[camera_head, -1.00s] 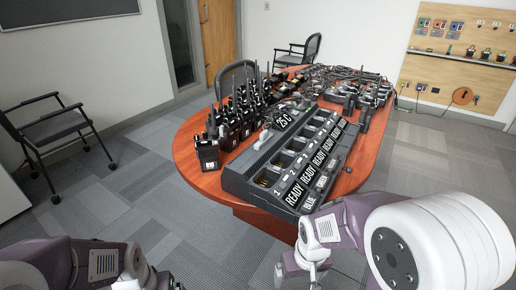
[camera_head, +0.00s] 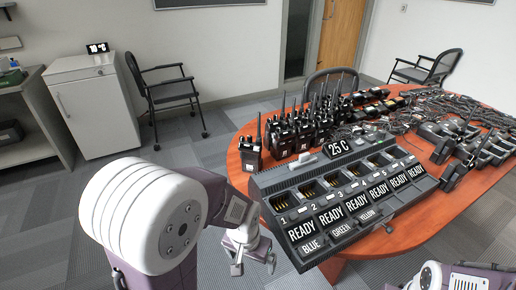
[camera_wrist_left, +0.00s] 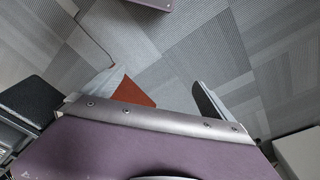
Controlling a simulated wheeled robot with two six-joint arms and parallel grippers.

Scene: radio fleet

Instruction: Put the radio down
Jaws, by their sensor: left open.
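My left gripper (camera_head: 252,260) is open, with no radio visible between its fingers. It hangs low over the floor, just left of the charger. The left wrist view shows mostly carpet past the gripper. My right arm (camera_head: 460,278) shows only at the bottom right edge; its fingers are too cut off to read. Several black radios (camera_head: 290,136) with antennas stand upright on the table behind the charger, one (camera_head: 250,155) at its left end. I cannot tell which radio the task means. The dark multi-slot charger (camera_head: 345,200) has READY signs and empty-looking front slots.
The oval reddish table (camera_head: 410,232) has bare wood right of the charger. More radios and cables (camera_head: 470,125) crowd its far right. A chair (camera_head: 172,92), a white cabinet (camera_head: 95,108) and a shelf (camera_head: 25,150) stand at left. Carpet is open between them and the table.

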